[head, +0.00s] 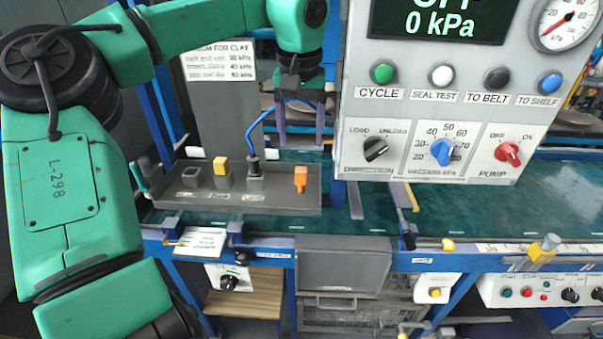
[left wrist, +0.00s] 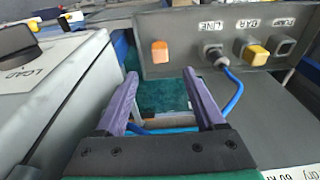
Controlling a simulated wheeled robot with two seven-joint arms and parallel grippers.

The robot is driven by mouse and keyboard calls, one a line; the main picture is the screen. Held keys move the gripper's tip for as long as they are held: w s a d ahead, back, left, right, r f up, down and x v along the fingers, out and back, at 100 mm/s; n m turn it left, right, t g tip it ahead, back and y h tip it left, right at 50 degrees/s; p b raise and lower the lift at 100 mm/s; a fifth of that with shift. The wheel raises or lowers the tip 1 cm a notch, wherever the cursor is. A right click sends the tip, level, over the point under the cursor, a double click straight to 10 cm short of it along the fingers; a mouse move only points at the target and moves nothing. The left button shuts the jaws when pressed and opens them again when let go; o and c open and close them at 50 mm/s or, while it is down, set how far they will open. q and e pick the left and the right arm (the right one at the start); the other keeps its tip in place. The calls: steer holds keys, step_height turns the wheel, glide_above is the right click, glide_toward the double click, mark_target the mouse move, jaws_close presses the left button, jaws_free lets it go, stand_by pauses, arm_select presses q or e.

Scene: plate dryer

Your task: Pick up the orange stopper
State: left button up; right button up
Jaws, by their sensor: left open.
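My right gripper is not in view.
The rack also holds a yellow stopper (head: 220,166) and a plug with a blue hose (head: 253,165); its far-left socket (head: 191,175) looks empty. A large control box (head: 440,100) stands close to the right of my left gripper. Green bench surface is clear farther right.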

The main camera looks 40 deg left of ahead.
mark_target(301, 169)
arm_select(q)
steer(key=f, duration=0.3)
steer(key=w+f+p, duration=0.1)
steer(key=f, duration=0.2)
steer(key=a+f+p, duration=0.1)
steer(key=f, duration=0.2)
steer(key=shift+w+f, duration=0.15)
steer(key=shift+f, duration=0.15)
steer(key=shift+d+f, duration=0.1)
steer(key=shift+f, duration=0.25)
steer(key=c, duration=1)
jaws_close()
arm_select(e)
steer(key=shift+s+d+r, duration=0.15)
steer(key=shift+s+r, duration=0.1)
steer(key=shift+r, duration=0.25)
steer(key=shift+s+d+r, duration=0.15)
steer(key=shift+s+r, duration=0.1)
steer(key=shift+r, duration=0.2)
